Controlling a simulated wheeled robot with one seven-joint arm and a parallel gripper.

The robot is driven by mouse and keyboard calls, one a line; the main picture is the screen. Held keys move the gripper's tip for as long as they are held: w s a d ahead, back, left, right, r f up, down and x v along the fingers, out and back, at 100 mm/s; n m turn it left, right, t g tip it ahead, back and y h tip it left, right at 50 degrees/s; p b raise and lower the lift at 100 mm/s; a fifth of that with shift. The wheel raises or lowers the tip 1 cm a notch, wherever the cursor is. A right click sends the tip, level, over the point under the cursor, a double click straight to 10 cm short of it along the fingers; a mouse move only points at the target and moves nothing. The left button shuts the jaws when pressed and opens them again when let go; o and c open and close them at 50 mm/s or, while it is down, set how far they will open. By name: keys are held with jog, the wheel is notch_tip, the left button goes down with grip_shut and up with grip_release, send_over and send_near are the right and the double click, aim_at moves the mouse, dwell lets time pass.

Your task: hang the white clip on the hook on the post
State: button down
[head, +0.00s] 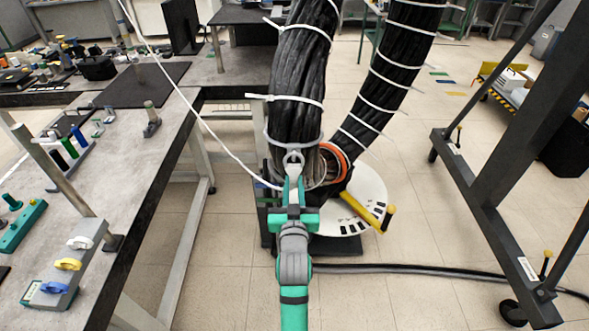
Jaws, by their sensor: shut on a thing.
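My gripper (293,183) is at the lower middle of the head view, in front of the thick black cable bundle (297,75). It is shut on a small pale piece, mostly hidden by the fingers. A thin white lead (205,122) comes down from the upper left and ends at the fingers. I cannot tell if the held piece is the white clip. A pale grey ring (293,157) shows just above the fingertips, against the bundle. A white clip-like piece (80,242) sits on a grey block at the lower left. A grey post (55,168) leans near it; I cannot make out a hook.
A workbench (130,155) with tools fills the left side. A white round plate (365,200) and a yellow-handled bar (362,212) are right of my gripper. A dark wheeled frame (480,210) stands at the right. A black cable (400,268) crosses the floor.

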jog(key=shift+s, duration=0.4)
jog(key=shift+s, duration=0.25)
jog(key=shift+s, duration=0.45)
jog(key=shift+a, duration=0.1)
jog(key=s+a+r+n+g+y, duration=0.2)
jog(key=a+r+n+g+y, duration=0.4)
jog(key=a, duration=0.8)
jog(key=s+a+r+n+g+y, duration=0.3)
jog(key=a+r+n+g+y, duration=0.3)
jog(key=a, duration=0.8)
jog(key=s+a+r+n+g+y, duration=0.3)
jog(key=a+r+n+g+y, duration=0.3)
jog(key=a, duration=0.8)
jog(key=shift+s+r, duration=0.15)
jog(key=shift+r, duration=0.45)
dwell(3.4)
